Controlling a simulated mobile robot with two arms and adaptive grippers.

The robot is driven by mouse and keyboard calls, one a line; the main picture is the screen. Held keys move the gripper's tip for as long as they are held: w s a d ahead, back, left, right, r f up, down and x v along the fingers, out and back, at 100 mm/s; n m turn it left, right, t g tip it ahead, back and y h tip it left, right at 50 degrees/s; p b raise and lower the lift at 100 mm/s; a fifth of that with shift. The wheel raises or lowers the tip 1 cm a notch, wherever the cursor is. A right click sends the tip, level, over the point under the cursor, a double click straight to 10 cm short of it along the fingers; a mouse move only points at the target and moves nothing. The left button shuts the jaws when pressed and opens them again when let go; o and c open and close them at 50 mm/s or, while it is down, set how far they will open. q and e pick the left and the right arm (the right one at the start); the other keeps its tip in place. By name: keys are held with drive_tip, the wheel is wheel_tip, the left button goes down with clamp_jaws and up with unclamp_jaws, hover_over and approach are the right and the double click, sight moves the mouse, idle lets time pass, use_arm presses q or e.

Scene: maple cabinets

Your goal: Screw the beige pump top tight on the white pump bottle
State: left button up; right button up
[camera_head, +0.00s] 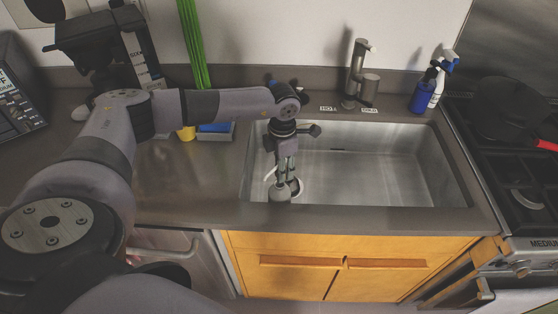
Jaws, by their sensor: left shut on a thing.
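My left gripper (285,178) points down over the left front edge of the sink. It is shut on a small light thing that looks like the pump top (270,174), mostly hidden between the fingers. A pale, rounded thing directly below the fingertips looks like the white pump bottle (280,193). It is small and partly covered, so I cannot tell how the top sits on it. My right gripper is not in view.
The steel sink (380,165) is open to the right of my gripper. A faucet (357,75), a blue bottle (423,93) and a white spray bottle (439,84) stand behind it. A stove with a black pan (510,108) is at right. The left counter (190,180) has free room.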

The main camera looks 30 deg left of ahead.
use_arm(q)
drive_tip(key=shift+w+a+f+n, duration=0.2)
drive_tip(key=shift+a+n, duration=0.15)
drive_tip(key=shift+n, duration=0.15)
drive_tip(key=shift+w+a+f+n, duration=0.2)
drive_tip(key=shift+a+n, duration=0.15)
drive_tip(key=shift+n, duration=0.15)
drive_tip(key=b, duration=0.4)
hover_over(280, 186)
wheel_tip(280, 186, down, 4)
drive_tip(key=shift+f, duration=0.15)
drive_tip(key=shift+f+b, duration=0.55)
drive_tip(key=shift+f, duration=0.15)
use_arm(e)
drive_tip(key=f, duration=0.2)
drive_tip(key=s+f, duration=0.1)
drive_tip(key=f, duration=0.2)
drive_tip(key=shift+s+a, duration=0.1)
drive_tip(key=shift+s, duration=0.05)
use_arm(q)
drive_tip(key=shift+s, duration=0.1)
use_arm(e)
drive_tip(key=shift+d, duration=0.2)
use_arm(q)
drive_tip(key=shift+f, duration=0.15)
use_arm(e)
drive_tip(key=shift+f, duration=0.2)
